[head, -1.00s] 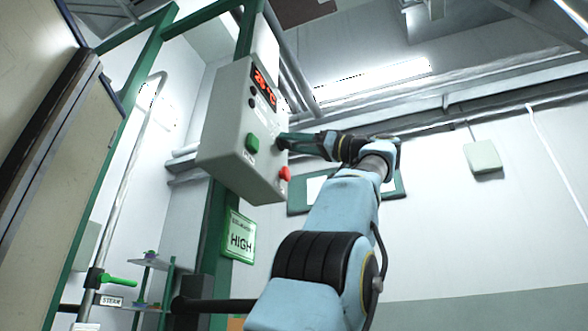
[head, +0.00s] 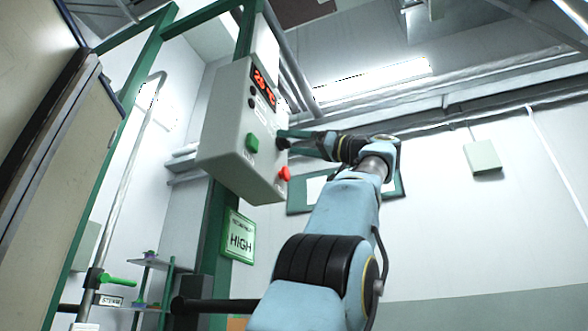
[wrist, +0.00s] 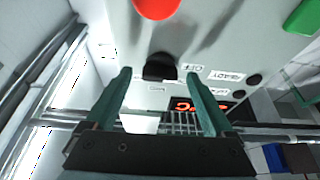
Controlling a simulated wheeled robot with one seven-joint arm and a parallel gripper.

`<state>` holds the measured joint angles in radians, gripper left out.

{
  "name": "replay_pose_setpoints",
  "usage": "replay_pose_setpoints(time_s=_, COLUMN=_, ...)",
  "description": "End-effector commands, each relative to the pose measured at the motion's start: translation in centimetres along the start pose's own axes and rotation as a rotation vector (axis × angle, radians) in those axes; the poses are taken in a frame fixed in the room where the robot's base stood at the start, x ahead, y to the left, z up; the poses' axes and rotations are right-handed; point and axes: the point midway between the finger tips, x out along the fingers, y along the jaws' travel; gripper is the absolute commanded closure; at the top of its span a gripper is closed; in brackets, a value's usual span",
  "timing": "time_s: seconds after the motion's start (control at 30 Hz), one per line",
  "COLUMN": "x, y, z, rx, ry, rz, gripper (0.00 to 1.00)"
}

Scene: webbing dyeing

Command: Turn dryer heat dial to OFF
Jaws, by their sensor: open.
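The dryer control box (head: 243,130) is grey, with a red lit display (head: 264,85), a green button (head: 252,142) and a red button (head: 285,173). The black heat dial (wrist: 160,67) shows in the wrist view below the red button, with an OFF label (wrist: 190,68) beside it. My gripper (wrist: 157,77) has its green fingers open, one on each side of the dial and apart from it in that view. I cannot tell the dial's setting.
A steam pipe with a green valve handle (head: 118,280) stands at the left. Open room lies right of my arm.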

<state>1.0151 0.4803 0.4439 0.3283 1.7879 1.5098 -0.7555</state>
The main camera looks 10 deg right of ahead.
Motion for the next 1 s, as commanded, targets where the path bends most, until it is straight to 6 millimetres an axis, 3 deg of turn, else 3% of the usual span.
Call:
replay_pose_setpoints(time_s=0.17, x=-1.4, y=0.1, z=0.1, rx=0.000, ry=0.001, rz=0.001, gripper=0.12)
replay_pose_setpoints(time_s=0.6, x=-9.3, y=0.0, z=0.0, rx=0.000, ry=0.001, rz=0.001, gripper=0.12)
replay_pose_setpoints(time_s=0.8, x=-10.7, y=0.0, z=0.0, rx=0.000, ry=0.000, rz=0.000, gripper=0.12)
replay_pose_setpoints(time_s=1.0, x=-10.8, y=0.0, z=0.0, rx=0.000, ry=0.000, rz=0.000, gripper=0.12)
